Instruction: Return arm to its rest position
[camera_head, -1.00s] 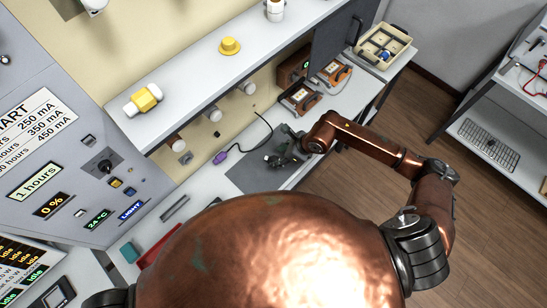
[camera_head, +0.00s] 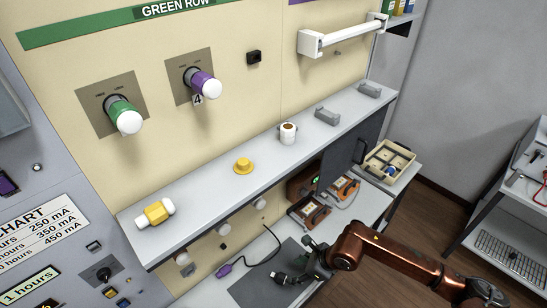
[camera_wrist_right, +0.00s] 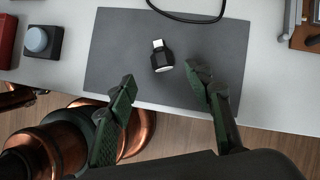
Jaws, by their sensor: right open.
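My right arm (camera_head: 400,259) comes in from the right in the head view. Its gripper (camera_head: 300,267) is over the dark grey mat (camera_head: 256,285) on the lower worktop. In the right wrist view the gripper (camera_wrist_right: 163,80) is open, with nothing between its two green-black fingers. A small black plug with a light metal end (camera_wrist_right: 162,57) lies on the mat (camera_wrist_right: 120,45), just beyond the fingertips; it also shows in the head view (camera_head: 281,278). Whether the fingers touch the mat I cannot tell. My left gripper is not in view.
An upper shelf (camera_head: 205,193) holds a yellow-white cylinder (camera_head: 154,213), a yellow knob (camera_head: 243,166) and a white cup-like part (camera_head: 288,133). A beige tray (camera_head: 390,160) stands right. Floor (camera_head: 437,215) shows beyond the arm.

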